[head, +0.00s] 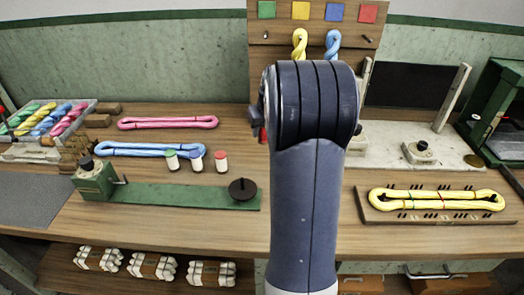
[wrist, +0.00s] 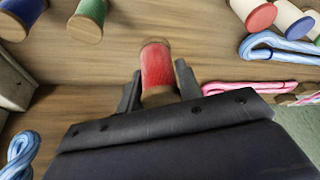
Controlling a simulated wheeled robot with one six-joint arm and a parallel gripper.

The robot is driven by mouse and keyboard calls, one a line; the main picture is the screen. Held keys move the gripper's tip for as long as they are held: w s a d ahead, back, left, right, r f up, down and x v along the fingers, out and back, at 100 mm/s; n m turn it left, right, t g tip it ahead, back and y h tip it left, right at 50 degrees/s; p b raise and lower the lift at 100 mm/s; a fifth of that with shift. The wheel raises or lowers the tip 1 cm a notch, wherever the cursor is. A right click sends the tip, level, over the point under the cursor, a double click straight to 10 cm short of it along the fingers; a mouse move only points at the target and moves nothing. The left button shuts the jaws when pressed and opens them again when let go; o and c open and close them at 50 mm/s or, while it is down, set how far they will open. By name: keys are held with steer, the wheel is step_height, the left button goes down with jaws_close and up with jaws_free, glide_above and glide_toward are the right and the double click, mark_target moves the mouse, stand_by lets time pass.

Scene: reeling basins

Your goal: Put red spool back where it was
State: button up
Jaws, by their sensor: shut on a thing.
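In the wrist view, a red spool (wrist: 157,66) with wooden ends stands between the two fingers of my gripper (wrist: 159,88). The fingers are shut on it, one on each side. Wood lies behind the spool, and I cannot tell whether the spool touches it. In the head view, my arm hides the gripper. A small bit of red (head: 263,135) shows at the arm's left edge, too little to identify surely.
Pale colour-capped spools (head: 196,160) stand near a blue skein (head: 140,150) and pink skein (head: 168,122). A yellow skein (head: 435,196) lies right. Bare tabletop shows left of my arm.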

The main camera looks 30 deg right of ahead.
step_height(320, 180, down, 8)
steer(key=shift+f, duration=0.2)
steer(key=shift+f, duration=0.1)
steer(key=shift+f+b, duration=0.15)
steer(key=shift+b, duration=0.15)
steer(key=o, duration=1)
steer(key=shift+c, duration=0.2)
steer(key=shift+s+r, duration=0.15)
steer(key=shift+r, duration=0.45)
steer(key=v, duration=1.1)
steer(key=shift+r+p, duration=0.15)
steer(key=shift+p, duration=0.15)
